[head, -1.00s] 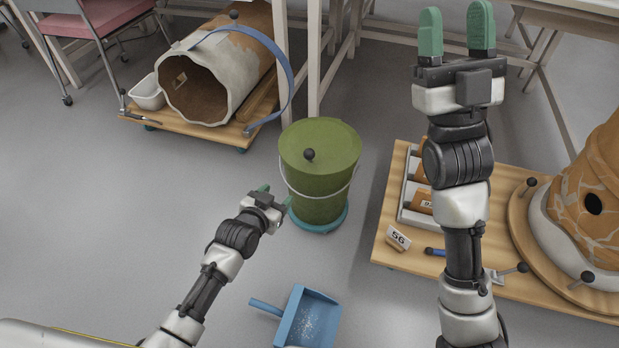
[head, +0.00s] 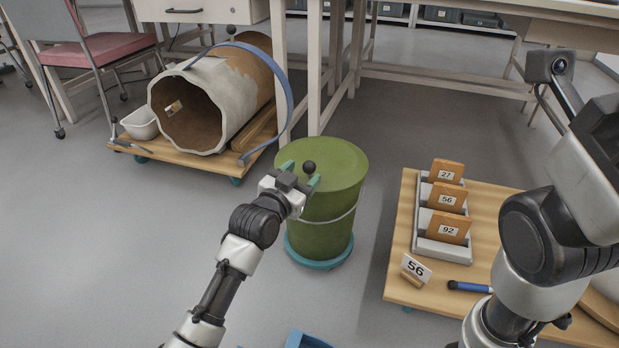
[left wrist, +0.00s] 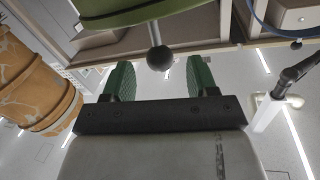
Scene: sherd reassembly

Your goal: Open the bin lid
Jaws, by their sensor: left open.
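The green bin (head: 325,225) stands on the floor on a teal base, with a thin wire handle around it. Its green lid (head: 340,158) is on, with a dark round knob (head: 309,167) on top. My left gripper (head: 301,174) is open at the lid's near left, its fingertips close to the knob. In the left wrist view the knob (left wrist: 158,58) lies centred just beyond the two green fingertips (left wrist: 157,75), under the lid's edge (left wrist: 130,14). I see no contact. My right arm shows at the right edge of the head view, its gripper out of view.
A wooden board (head: 400,285) at the right holds a rack (head: 440,245) of numbered sherds, a "56" card (head: 416,270) and a blue marker (head: 468,287). A large pipe-like vessel (head: 195,115) lies on a dolly at the left. A blue dustpan (head: 305,340) lies in front.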

